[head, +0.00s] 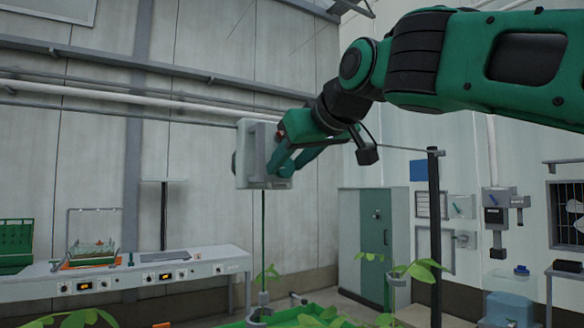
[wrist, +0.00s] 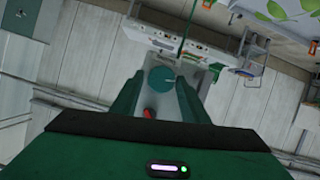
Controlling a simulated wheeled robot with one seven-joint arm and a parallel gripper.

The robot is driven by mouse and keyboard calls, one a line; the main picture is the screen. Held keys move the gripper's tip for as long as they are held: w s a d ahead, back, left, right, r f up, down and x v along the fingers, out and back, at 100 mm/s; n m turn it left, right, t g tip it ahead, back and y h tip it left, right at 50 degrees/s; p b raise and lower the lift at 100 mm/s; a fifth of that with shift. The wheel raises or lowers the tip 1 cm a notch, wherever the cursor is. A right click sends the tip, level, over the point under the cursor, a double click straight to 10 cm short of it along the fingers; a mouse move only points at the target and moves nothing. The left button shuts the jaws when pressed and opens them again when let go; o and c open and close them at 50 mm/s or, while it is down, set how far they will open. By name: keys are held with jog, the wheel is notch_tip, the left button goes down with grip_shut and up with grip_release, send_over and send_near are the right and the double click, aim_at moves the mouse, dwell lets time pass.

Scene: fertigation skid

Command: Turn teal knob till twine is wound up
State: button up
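A pale grey box (head: 250,150) hangs high in front of the wall in the head view. A round teal knob (wrist: 160,78) on it shows in the wrist view. My gripper (wrist: 160,84) points at the knob with one finger on each side. The fingers are apart, with a thin gap to the knob visible at the left; contact is not clear. In the head view my gripper (head: 272,168) is at the box's right side and hides its knob. Green twine (head: 263,225) hangs straight from the box down to a plant. A small red part (wrist: 148,114) shows between the fingers.
A long white bench (head: 120,278) with trays and control panels runs along the left wall. Leafy plants (head: 410,268) stand low in front. A dark post (head: 435,230) and a green-grey cabinet (head: 375,245) stand to the right. Pipes run along the wall.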

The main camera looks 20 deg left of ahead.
jog(key=c, duration=0.6)
jog(key=shift+w+d, duration=0.1)
jog(key=shift+w+d+m+g+y, duration=0.1)
jog(key=shift+m+g+y, duration=0.2)
jog(key=shift+m, duration=0.25)
jog(key=shift+w+d+m+g+y, duration=0.1)
jog(key=shift+m+g+y, duration=0.2)
jog(key=shift+m, duration=0.25)
jog(key=m+g+y, duration=0.1)
jog(key=m, duration=0.2)
jog(key=shift+w+d+f+m+g+y, duration=0.1)
jog(key=shift+w+m+g+y, duration=0.05)
jog(key=shift+m+g+y, duration=0.25)
jog(key=m, duration=0.1)
jog(key=m+y, duration=0.1)
jog(key=m+g+y, duration=0.1)
jog(key=m, duration=0.1)
jog(key=shift+w+d+f, duration=0.1)
jog(key=shift+f, duration=0.15)
jog(key=m, duration=0.1)
jog(key=m+y, duration=0.1)
jog(key=m, duration=0.1)
jog(key=m+y, duration=0.1)
jog(key=shift+f+m, duration=0.3)
jog(key=shift+y, duration=0.3)
jog(key=o, duration=1)
